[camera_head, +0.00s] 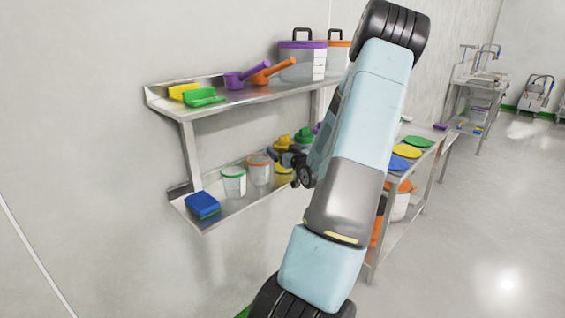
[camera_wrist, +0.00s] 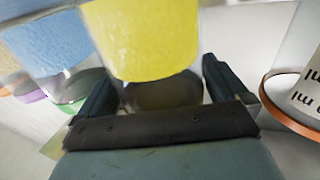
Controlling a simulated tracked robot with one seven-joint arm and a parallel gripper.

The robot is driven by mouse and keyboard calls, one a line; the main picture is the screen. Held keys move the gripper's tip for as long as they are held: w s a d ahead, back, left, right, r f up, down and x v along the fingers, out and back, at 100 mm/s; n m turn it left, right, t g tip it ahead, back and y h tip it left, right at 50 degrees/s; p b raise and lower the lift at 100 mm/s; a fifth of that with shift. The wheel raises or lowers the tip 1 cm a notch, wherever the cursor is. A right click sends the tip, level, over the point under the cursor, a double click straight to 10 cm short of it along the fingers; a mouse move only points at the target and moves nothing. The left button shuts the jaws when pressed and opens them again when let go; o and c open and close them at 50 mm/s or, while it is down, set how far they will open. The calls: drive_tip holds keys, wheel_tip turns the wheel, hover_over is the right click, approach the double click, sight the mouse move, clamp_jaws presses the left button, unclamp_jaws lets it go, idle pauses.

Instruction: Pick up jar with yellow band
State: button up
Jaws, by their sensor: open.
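The jar with the yellow band (camera_wrist: 145,40) fills the upper middle of the wrist view, close to the camera. Its lower part below the band looks clear and dark. My gripper (camera_wrist: 158,78) is open, with one finger on each side of the jar's lower part; I cannot tell whether either finger touches it. In the head view, my gripper (camera_head: 294,160) is at the lower wall shelf, beside a yellow item (camera_head: 284,166) that my arm and gripper partly hide. I cannot tell for sure that this is the same jar.
A jar with a blue band (camera_wrist: 45,42) stands close on the left, and an orange-rimmed container (camera_wrist: 272,98) is close on the right. The lower shelf (camera_head: 215,216) also holds a green-rimmed container (camera_head: 233,184) and blue sponges (camera_head: 202,205). The upper shelf (camera_head: 235,97) is overhead.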

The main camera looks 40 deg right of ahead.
sight(285, 142)
drive_tip(key=shift+c, duration=0.3)
drive_tip(key=c, duration=0.9)
drive_tip(key=shift+r, duration=0.5)
wheel_tip(285, 142, up, 2)
drive_tip(key=shift+r, duration=0.1)
drive_tip(key=s+a+r, duration=0.2)
drive_tip(key=s+r, duration=0.7)
drive_tip(key=s, duration=0.5)
drive_tip(key=shift+a+r, duration=0.2)
drive_tip(key=shift+r, duration=0.2)
